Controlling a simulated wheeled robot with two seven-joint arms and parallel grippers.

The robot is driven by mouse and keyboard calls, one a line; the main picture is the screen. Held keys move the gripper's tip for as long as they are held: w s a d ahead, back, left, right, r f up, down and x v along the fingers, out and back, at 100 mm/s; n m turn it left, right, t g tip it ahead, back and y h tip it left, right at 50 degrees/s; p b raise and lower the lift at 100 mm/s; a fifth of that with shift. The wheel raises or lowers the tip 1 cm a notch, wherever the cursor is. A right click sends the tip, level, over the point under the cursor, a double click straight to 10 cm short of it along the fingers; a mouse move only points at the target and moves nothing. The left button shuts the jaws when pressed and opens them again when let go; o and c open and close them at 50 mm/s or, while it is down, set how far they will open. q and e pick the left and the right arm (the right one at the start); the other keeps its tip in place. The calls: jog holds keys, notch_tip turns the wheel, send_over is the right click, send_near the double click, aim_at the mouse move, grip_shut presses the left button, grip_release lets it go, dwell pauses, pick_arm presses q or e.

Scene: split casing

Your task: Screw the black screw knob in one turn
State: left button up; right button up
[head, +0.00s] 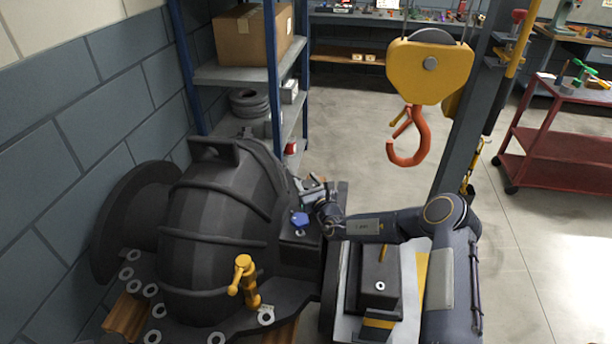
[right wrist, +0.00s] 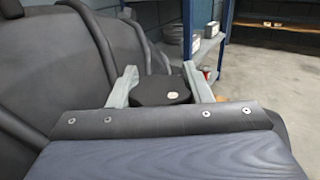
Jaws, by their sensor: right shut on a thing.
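The black screw knob (right wrist: 162,88) shows in the right wrist view, with a small pale disc on its face. It sits between the two grey fingers of my right gripper (right wrist: 159,76), which is shut on it. In the head view my right gripper (head: 312,190) is at the right side of the large dark casing (head: 215,215), and the knob is too small and covered there to make out clearly. My left gripper is not in view.
A blue knob (head: 300,219) is just below my right gripper on the casing. A yellow valve handle (head: 245,280) stands at the casing's front. A yellow hoist with an orange hook (head: 408,140) hangs to the right.

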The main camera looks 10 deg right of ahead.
jog(key=shift+a+r+m+h+p, duration=0.1)
jog(key=shift+r+m+h+p, duration=0.25)
jog(key=shift+h, duration=0.25)
jog(key=shift+f+m+h, duration=0.25)
jog(key=shift+h, duration=0.25)
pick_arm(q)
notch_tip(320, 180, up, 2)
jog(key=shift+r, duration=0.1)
pick_arm(e)
jog(key=shift+d, duration=0.2)
jog(key=o, duration=1)
